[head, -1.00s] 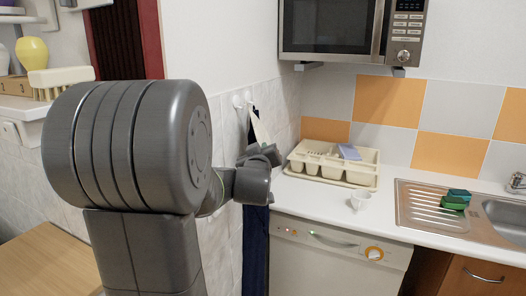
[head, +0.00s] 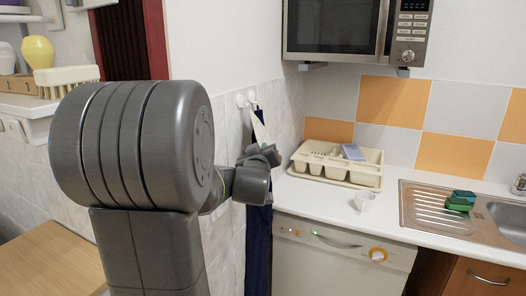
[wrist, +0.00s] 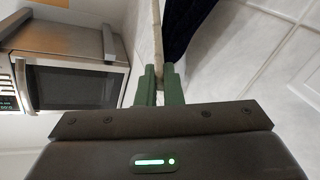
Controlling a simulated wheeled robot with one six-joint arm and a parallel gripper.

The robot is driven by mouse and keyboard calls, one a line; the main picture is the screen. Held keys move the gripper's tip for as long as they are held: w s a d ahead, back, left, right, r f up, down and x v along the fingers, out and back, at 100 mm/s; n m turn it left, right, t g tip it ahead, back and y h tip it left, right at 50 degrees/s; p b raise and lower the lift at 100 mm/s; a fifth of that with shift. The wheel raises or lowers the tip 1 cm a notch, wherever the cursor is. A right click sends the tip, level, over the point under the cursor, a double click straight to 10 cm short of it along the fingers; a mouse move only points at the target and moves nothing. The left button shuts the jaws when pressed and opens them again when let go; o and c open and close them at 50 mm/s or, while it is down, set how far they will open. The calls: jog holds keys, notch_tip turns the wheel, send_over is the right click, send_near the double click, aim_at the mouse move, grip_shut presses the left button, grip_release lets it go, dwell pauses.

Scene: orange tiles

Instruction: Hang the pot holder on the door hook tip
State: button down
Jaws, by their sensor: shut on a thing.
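The pot holder (head: 260,131) is a pale cream piece standing up out of my gripper (head: 267,151), close to the tiled wall. In the wrist view it shows edge-on as a thin strip (wrist: 157,35) between the green fingers of my gripper (wrist: 159,79), which are shut on it. White hooks (head: 246,98) are on the wall just above and left of the pot holder's top. I cannot tell whether the pot holder touches a hook. My arm hides part of the wall below.
A dark blue cloth (head: 258,245) hangs on the wall behind my gripper; it also shows in the wrist view (wrist: 190,22). A microwave (head: 340,28) hangs above.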

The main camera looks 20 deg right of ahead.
jog(key=shift+a+f+b, duration=0.1)
jog(key=shift+f+b, duration=0.55)
jog(key=shift+b, duration=0.05)
dwell(0.7)
jog(key=c, duration=1.5)
grip_release()
jog(key=b+v, duration=0.1)
jog(key=v, duration=1.2)
jog(key=shift+s+a+b, duration=0.2)
jog(key=shift+s+b, duration=0.1)
jog(key=shift+b, duration=0.05)
jog(key=shift+r, duration=0.1)
jog(key=p+x, duration=0.2)
jog(key=x, duration=1.2)
jog(key=shift+s, duration=0.1)
